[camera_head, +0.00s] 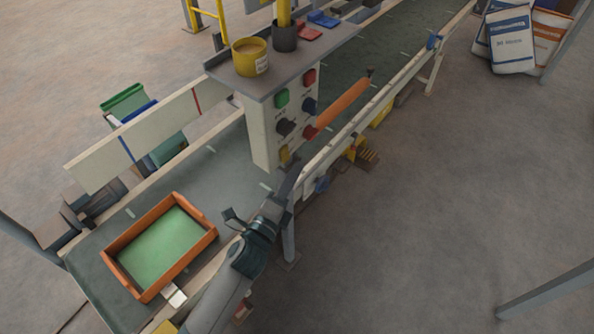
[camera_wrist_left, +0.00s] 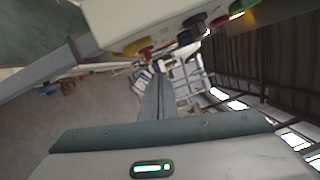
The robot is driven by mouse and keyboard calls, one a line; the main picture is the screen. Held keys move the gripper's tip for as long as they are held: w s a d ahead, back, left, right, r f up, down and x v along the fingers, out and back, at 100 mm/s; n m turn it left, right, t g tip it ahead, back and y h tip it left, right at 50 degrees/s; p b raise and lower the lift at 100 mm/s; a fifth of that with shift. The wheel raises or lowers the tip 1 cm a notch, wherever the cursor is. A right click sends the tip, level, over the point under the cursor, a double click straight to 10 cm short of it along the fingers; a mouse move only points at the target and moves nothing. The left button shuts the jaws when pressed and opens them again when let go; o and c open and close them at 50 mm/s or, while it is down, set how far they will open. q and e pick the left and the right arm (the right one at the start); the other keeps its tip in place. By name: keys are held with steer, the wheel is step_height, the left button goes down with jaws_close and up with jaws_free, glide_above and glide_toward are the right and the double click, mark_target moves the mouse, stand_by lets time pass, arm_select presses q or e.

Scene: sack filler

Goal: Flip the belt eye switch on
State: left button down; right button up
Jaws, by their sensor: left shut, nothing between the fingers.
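The control panel (camera_head: 262,125) stands over the belt and also shows in the left wrist view (camera_wrist_left: 150,15). It carries a green button (camera_head: 282,98), two red controls (camera_head: 309,76) (camera_head: 310,132), two dark knobs (camera_head: 309,106) (camera_head: 285,127) and a small yellow control (camera_head: 284,153) low down. The labels are too small to read, so I cannot tell which one is the belt eye switch or how it is set. My left gripper (camera_head: 292,178) is shut and empty, just below the panel's lower edge. In the left wrist view its fingers (camera_wrist_left: 157,72) meet, apart from the controls. My right gripper is not in view.
An orange tray with a green floor (camera_head: 207,239) sits on the belt at lower left. A yellow pot (camera_head: 249,60) and a dark cup (camera_head: 284,38) stand on the panel's top shelf. The conveyor rail (camera_head: 372,105) runs alongside.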

arm_select(q)
steer(key=b+v, duration=0.2)
steer(key=v, duration=0.6)
steer(key=shift+s+a+r, duration=0.1)
steer(key=shift+r, duration=0.05)
stand_by(0.4)
